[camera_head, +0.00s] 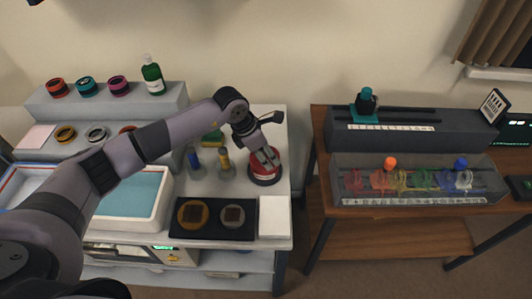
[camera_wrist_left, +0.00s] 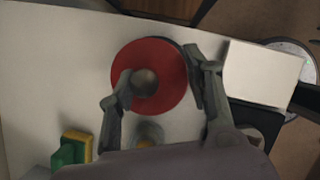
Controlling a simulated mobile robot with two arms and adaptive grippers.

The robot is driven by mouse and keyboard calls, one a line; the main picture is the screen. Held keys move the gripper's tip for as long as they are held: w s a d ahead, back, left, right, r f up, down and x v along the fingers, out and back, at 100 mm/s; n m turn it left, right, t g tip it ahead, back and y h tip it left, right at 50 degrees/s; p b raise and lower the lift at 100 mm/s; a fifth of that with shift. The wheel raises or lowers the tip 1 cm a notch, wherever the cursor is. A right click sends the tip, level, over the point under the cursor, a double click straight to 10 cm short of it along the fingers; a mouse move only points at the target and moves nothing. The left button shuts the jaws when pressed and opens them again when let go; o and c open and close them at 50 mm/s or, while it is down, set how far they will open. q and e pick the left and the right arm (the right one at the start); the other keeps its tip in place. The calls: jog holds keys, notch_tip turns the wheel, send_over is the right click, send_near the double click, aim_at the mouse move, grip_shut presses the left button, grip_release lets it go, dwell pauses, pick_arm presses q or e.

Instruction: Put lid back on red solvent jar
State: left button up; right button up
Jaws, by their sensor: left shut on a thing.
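The red lid (camera_head: 262,173) is a round disc with a grey knob, seen at the right end of the white bench. In the left wrist view the red lid (camera_wrist_left: 165,97) lies between the fingers of my left gripper (camera_wrist_left: 160,78). My left gripper (camera_head: 267,158) reaches down from above and is shut on the lid. The solvent jar is mostly hidden under the lid; only a dark rim shows at its edge. I cannot tell whether the lid sits flush on it. My right gripper is not in view.
A blue bottle (camera_head: 194,160) and a yellow bottle (camera_head: 225,163) stand left of the lid. A black tray (camera_head: 213,232) with two round parts and a white pad (camera_head: 273,216) lie in front. A brown desk (camera_head: 330,213) stands to the right across a gap.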

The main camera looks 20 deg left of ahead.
pick_arm(q)
jog(key=o, duration=1.2)
jog(key=shift+o, duration=0.5)
jog(key=o, duration=0.4)
jog(key=shift+r+p, duration=1.8)
jog(key=shift+r, duration=1.75)
grip_shut()
